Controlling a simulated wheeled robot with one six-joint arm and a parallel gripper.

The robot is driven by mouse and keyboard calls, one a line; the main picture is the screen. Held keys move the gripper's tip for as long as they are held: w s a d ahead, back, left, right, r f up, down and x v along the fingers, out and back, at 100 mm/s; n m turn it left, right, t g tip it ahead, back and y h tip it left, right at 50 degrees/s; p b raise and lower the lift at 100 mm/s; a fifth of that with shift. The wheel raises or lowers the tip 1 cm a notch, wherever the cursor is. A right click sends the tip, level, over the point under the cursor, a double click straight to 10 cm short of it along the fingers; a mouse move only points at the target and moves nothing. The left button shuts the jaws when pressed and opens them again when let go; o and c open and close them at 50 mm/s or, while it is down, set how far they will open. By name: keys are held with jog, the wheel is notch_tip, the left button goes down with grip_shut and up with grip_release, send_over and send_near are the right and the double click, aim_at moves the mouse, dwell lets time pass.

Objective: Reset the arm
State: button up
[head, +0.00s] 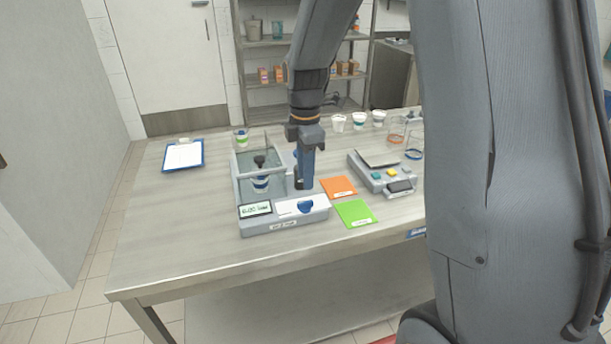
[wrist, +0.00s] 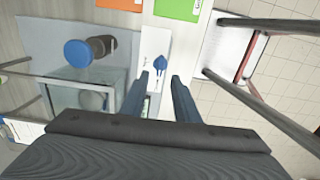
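My gripper (head: 306,184) points down at the right side of the cup filler (head: 262,228), close behind its white front panel. In the wrist view my gripper (wrist: 164,80) has its two fingers apart with nothing between them. A small blue lever (wrist: 160,64) on the white panel lies just beyond the fingertips in that view. The filler has a clear-walled chamber with a blue-banded cup (head: 261,184) inside under a dark nozzle. A round blue knob (wrist: 77,53) stands beside the chamber. I cannot tell if a finger touches the filler.
An orange card (head: 338,187) and a green card (head: 355,213) lie right of the filler. A grey button box (head: 382,174) stands farther right. Several cups stand at the back right, and a green-banded cup (head: 241,138) behind the filler. A clipboard (head: 183,155) lies left. The table's front left is clear.

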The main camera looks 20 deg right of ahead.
jog(key=s+f+m+t+b, duration=0.1)
jog(key=s+f+m, duration=0.1)
jog(key=s+m, duration=1.5)
jog(key=shift+s+m, duration=0.15)
jog(key=shift+m, duration=0.45)
